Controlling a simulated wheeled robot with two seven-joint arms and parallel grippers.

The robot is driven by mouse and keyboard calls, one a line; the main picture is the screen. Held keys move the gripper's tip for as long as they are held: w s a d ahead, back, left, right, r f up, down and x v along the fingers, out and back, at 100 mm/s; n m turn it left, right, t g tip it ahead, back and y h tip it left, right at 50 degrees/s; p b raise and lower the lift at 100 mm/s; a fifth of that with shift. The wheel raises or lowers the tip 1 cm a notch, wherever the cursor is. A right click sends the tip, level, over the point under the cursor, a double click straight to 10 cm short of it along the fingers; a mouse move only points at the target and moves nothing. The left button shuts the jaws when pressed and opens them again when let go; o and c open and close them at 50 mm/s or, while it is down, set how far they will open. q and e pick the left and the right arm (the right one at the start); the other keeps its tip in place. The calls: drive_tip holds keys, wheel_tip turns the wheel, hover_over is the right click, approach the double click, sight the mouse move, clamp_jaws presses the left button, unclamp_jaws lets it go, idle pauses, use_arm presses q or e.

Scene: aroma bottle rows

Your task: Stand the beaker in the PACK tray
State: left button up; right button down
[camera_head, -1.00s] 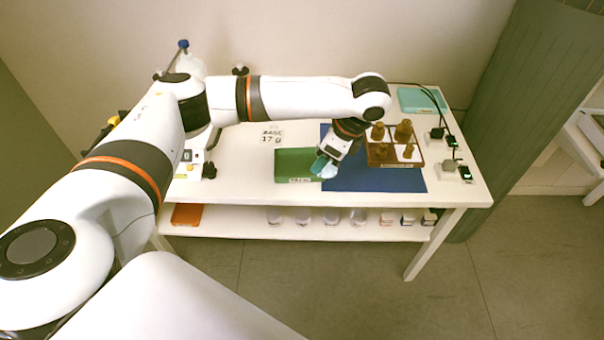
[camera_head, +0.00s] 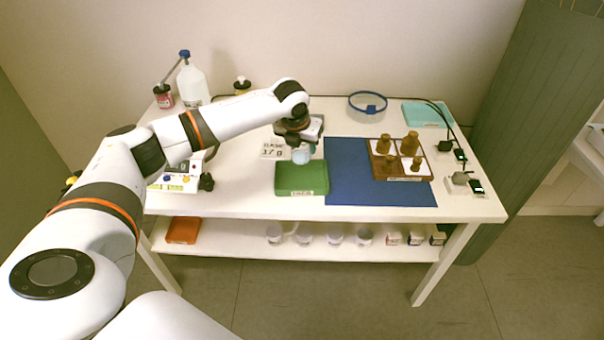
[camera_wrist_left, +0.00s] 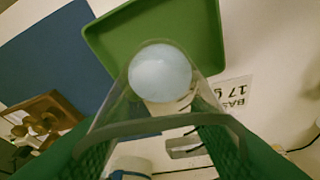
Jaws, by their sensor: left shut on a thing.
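The pale translucent beaker (camera_head: 301,154) is in my left gripper (camera_head: 300,142), above the far edge of the green PACK tray (camera_head: 302,180). The tray lies flat on the table, and no other thing shows in it. In the left wrist view, the beaker's round pale end (camera_wrist_left: 160,75) shows between the fingers, with the green tray (camera_wrist_left: 112,38) beyond it. My left gripper is shut on the beaker. The gap between beaker and tray is hard to judge. My right gripper is not in view.
A blue mat (camera_head: 350,188) lies right of the tray, with a brown rack of brown bottles (camera_head: 403,178) on its right part. A sign card (camera_head: 272,148) stands behind the tray. A large clear bottle (camera_head: 193,84) stands at back left. The table right of the mat holds small devices (camera_head: 461,179).

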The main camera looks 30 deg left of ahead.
sight(298, 150)
use_arm(q)
wheel_tip(298, 150, down, 7)
drive_tip(key=shift+f, duration=0.3)
drive_tip(key=shift+f, duration=0.1)
drive_tip(key=o, duration=1)
drive_tip(key=v, duration=1.2)
drive_tip(key=shift+p, duration=0.35)
